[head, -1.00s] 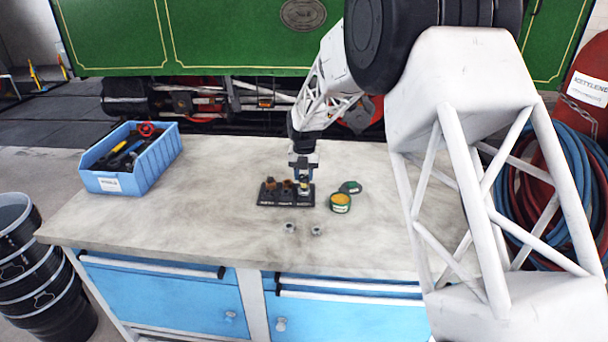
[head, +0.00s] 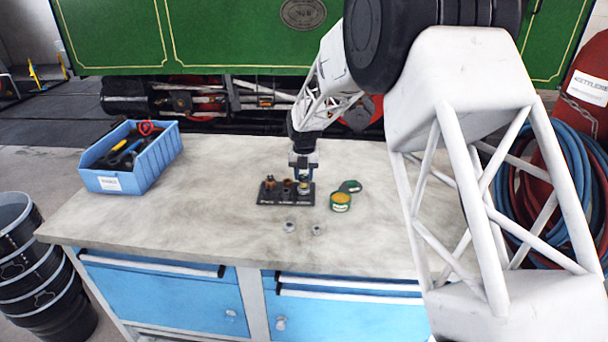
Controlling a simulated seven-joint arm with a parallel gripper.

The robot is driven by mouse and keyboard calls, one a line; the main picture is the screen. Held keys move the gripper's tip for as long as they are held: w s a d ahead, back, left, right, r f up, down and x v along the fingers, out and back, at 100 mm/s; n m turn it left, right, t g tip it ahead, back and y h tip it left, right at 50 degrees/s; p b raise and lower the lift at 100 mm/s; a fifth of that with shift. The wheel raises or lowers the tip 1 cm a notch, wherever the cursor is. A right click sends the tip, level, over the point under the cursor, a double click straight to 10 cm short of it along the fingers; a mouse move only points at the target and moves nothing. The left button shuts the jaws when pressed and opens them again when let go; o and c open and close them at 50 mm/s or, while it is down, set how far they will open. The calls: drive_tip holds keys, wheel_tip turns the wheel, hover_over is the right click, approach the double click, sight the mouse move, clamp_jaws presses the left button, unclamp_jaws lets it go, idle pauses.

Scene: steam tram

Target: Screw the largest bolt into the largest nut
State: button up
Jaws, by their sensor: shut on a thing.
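A small black plate (head: 270,200) lies on the workbench with several round metal pieces in a row, the left ones brownish. My gripper (head: 304,182) points down over the plate's right end and is shut on a small metal piece (head: 304,189), seemingly a bolt. The fingers hide much of it, and I cannot tell how deep it sits in a nut. Two small grey metal pieces, a left one (head: 289,226) and a right one (head: 317,230), lie loose in front of the plate. They look like nuts or bolts, too small to tell.
An open green tin (head: 340,203) with yellow contents stands just right of the plate, its dark green lid (head: 351,186) behind it. A blue bin (head: 150,170) of tools stands at the bench's left. The worktop (head: 220,220) is clear between bin and plate.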

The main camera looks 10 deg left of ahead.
drive_tip(key=shift+f, duration=1.2)
idle(2.4)
drive_tip(key=shift+o, duration=1)
drive_tip(key=shift+c, duration=1.4)
drive_tip(key=shift+m, duration=3)
drive_tip(key=shift+m, duration=0.3)
drive_tip(key=shift+m, duration=2.7)
